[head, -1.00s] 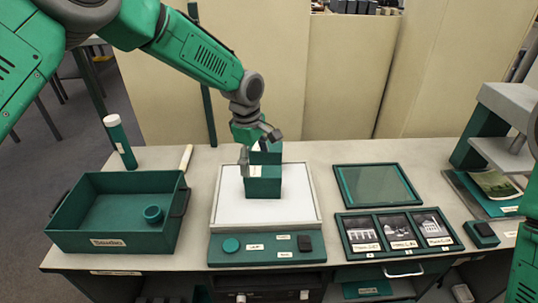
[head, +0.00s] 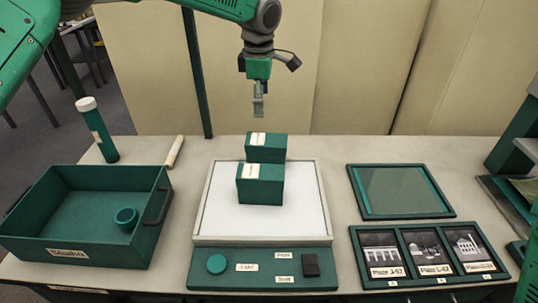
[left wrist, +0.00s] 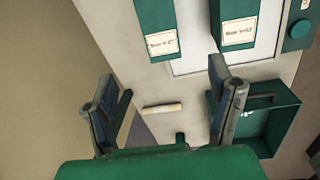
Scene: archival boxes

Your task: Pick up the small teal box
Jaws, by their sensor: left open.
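My left gripper (head: 259,100) is raised above the rear box in the head view, apart from both boxes. Its fingers are spread with nothing between them in the left wrist view (left wrist: 170,108). My right gripper is out of view.
A teal tray (head: 92,252) holding a small round cup (head: 126,219) stands left. Right are a glass-topped frame (head: 400,192) and a photo frame (head: 430,281). Bare table separates pad and frames.

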